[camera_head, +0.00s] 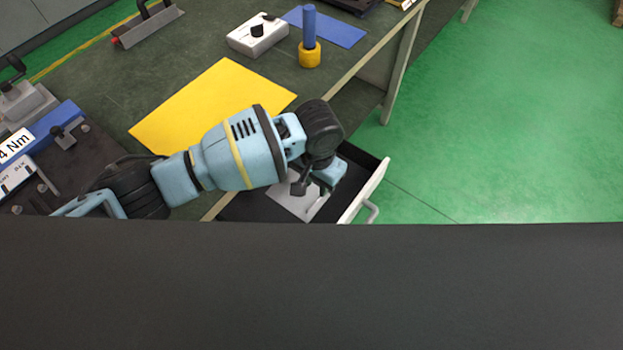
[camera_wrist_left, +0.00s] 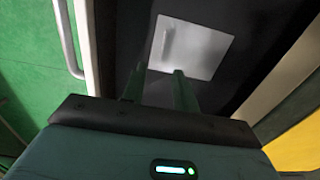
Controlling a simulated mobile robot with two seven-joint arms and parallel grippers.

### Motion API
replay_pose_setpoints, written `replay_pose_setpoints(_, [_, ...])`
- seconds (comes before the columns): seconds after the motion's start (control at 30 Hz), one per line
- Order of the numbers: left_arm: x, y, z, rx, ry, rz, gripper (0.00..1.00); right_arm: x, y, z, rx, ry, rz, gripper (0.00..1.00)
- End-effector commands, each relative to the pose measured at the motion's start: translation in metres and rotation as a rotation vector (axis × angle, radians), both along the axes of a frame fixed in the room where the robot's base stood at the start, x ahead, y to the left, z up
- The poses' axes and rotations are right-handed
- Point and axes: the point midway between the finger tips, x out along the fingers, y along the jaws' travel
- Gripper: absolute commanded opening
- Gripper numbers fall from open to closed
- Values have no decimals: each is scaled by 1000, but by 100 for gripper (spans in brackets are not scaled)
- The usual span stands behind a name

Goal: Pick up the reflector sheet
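The reflector sheet appears to be the light grey square sheet (camera_head: 287,203) lying in the open black drawer (camera_head: 238,208). In the left wrist view the sheet (camera_wrist_left: 203,50) has a thin raised strip near one edge and lies beyond the fingers. My left gripper (camera_head: 312,187) points down into the drawer over the sheet. Its two fingers (camera_wrist_left: 158,88) stand apart with nothing seen between them. The right fingertip overlaps the sheet's near edge in the wrist view; I cannot tell whether it touches. My arm hides part of the sheet in the head view. My right gripper is not in view.
The drawer has a pale front (camera_head: 365,188) with a bar handle (camera_head: 372,210). On the table above lie a yellow sheet (camera_head: 180,105), a blue sheet (camera_head: 340,28), a white box (camera_head: 258,38) and a blue post in a yellow base (camera_head: 310,55). Green floor to the right is clear.

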Motion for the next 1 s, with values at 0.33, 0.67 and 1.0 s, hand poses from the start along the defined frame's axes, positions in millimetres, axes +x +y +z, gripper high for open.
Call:
replay_pose_setpoints(0.33, [-1, 0, -5, 0, 2, 0, 29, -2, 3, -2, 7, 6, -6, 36])
replay_pose_setpoints(0.67, [0, 0, -27, 0, 0, -1, 29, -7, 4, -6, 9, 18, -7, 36])
replay_pose_setpoints(1.0, [-3, 5, -66, 0, 4, 0, 29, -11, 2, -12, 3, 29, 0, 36])
